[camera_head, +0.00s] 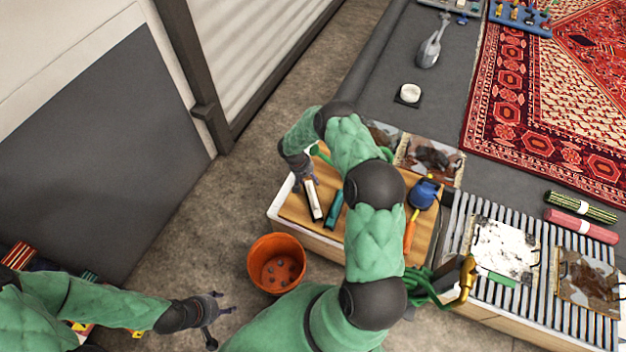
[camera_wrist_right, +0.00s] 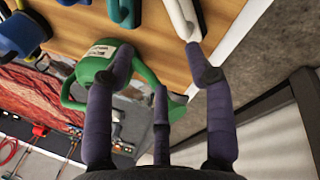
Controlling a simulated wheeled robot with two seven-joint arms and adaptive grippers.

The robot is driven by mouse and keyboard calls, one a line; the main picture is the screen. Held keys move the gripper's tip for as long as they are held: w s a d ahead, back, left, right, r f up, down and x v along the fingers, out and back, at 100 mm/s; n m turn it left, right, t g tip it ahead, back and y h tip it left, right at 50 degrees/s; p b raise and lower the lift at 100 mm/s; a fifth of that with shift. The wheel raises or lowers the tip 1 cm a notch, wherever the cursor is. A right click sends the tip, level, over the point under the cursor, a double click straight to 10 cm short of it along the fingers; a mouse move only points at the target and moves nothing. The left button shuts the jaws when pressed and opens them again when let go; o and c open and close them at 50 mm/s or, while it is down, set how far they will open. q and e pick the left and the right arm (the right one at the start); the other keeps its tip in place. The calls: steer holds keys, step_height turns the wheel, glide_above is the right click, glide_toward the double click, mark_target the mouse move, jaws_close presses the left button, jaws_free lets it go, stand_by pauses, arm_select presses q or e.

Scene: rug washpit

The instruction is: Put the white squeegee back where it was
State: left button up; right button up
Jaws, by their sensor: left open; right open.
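The white squeegee (camera_head: 313,202) lies on the wooden board (camera_head: 292,209), left of a teal squeegee (camera_head: 334,208). In the right wrist view the white squeegee (camera_wrist_right: 183,18) runs out at the top edge, with one finger near its lower end; I cannot tell whether they touch. My right gripper (camera_head: 303,183) is open at the far end of the white squeegee, with nothing held between its fingers. My left gripper (camera_head: 218,318) is open and empty above the floor at lower left. My right arm hides part of the board.
A green can (camera_wrist_right: 130,75) stands close to the right fingers. A blue jug (camera_head: 424,193) and an orange-handled tool (camera_head: 410,232) are on the board's right side. An orange bucket (camera_head: 276,262) stands on the floor. A slatted rack (camera_head: 470,285) is at right.

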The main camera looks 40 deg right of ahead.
steer(key=s+a+n+y, duration=0.1)
steer(key=s+a+y, duration=0.25)
steer(key=a, duration=0.75)
steer(key=s+a+n+y, duration=0.15)
steer(key=s+a, duration=0.35)
steer(key=a, duration=0.5)
steer(key=s+a+r+y, duration=0.1)
steer(key=s+a+r, duration=0.2)
steer(key=s, duration=0.4)
steer(key=s+a+r+m+t+y, duration=0.1)
steer(key=s+a+r, duration=0.2)
steer(key=s+a, duration=0.3)
steer(key=shift+s+a, duration=0.25)
steer(key=shift+s, duration=0.15)
